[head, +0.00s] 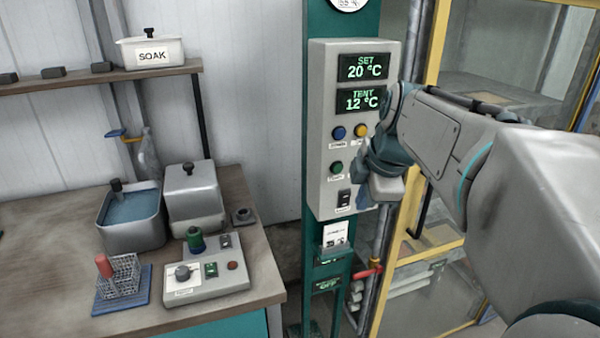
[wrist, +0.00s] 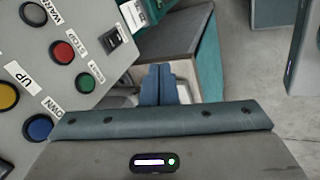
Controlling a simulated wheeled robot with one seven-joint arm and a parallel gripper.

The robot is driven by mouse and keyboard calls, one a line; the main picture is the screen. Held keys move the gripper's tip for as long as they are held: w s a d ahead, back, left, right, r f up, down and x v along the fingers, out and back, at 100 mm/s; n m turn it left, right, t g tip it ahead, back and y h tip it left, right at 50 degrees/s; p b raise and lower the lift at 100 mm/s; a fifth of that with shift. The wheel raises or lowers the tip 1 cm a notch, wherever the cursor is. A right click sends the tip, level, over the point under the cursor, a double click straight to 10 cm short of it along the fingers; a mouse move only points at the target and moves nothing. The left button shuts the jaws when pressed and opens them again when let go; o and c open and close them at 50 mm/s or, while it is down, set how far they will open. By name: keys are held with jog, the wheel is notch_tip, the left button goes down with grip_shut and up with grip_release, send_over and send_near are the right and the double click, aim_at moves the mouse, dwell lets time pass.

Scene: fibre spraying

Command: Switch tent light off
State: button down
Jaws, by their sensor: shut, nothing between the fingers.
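A grey control box (head: 322,195) hangs on a green post and fills the left of the wrist view (wrist: 60,95). Its displays read SET 20 °C and TENT 12 °C. Near its bottom is a black rocker switch (head: 344,198), also in the wrist view (wrist: 112,37); its label is too small to read. Above it are a green button (head: 336,167) and blue and yellow ones. My gripper (wrist: 158,72) is shut and empty, its blue fingertips apart from the box face, beside the switch. In the head view my arm hides the red button.
The yellow-framed tent (head: 432,70) with clear panels stands right, behind my arm. A red-handled valve (head: 368,270) and a card (head: 335,236) are below the box. A bench (head: 50,240) with a basin, steel container and small control unit (head: 205,280) stands left.

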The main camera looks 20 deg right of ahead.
aim_at(345, 199)
jog(key=d+r+n, duration=0.1)
jog(key=w+d+r+n, duration=0.1)
jog(key=n, duration=0.1)
jog(key=shift+d+r, duration=0.25)
jog(key=shift+d, duration=0.1)
jog(key=shift+w+a+f+p, duration=0.15)
jog(key=shift+w+f+p, duration=1)
jog(key=shift+w+f, duration=3.05)
jog(key=shift+s, duration=0.1)
